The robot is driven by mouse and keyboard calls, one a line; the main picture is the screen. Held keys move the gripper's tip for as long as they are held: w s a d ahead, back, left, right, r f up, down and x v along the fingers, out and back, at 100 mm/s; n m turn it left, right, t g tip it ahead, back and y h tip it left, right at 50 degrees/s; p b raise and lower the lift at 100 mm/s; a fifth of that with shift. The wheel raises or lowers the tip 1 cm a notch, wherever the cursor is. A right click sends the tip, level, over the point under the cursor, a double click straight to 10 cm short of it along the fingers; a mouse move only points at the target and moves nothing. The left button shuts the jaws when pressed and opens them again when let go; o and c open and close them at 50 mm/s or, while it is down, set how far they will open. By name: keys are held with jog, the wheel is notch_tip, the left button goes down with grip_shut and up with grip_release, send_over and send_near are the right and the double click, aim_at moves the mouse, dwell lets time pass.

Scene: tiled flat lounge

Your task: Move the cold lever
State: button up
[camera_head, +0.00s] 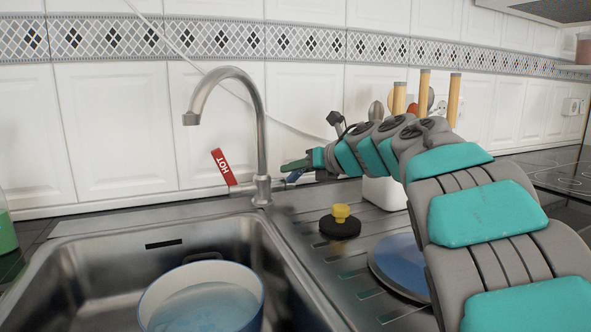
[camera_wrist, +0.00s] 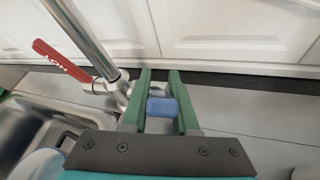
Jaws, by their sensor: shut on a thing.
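The tap (camera_head: 262,130) stands behind the sink, with its spout arching to the left. Its red lever marked HOT (camera_head: 222,167) tilts up on the left side; it also shows in the wrist view (camera_wrist: 62,62). The blue cold lever (camera_wrist: 162,107) is on the right side of the tap, between the two green fingers of my gripper (camera_wrist: 160,88). In the head view, my gripper (camera_head: 296,166) reaches it from the right, and only a little of the blue lever (camera_head: 293,177) shows. My gripper is shut on the cold lever.
A pot (camera_head: 256,296) with water in it stands in the sink (camera_head: 90,285). A black plug with a yellow knob (camera_head: 340,222) and a blue plate (camera_head: 400,262) lie on the drainboard. A white utensil holder (camera_head: 385,193) stands behind my arm. The tiled wall (camera_head: 115,130) is close behind.

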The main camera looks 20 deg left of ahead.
grip_shut()
dwell(0.8)
jog(key=shift+d+f+b, duration=0.1)
jog(key=shift+f+b, duration=0.25)
jog(key=shift+b, duration=0.7)
jog(key=shift+s+b, duration=0.1)
jog(key=shift+b, duration=0.8)
jog(key=shift+r+t, duration=0.1)
jog(key=shift+t, duration=0.2)
jog(key=shift+r, duration=0.15)
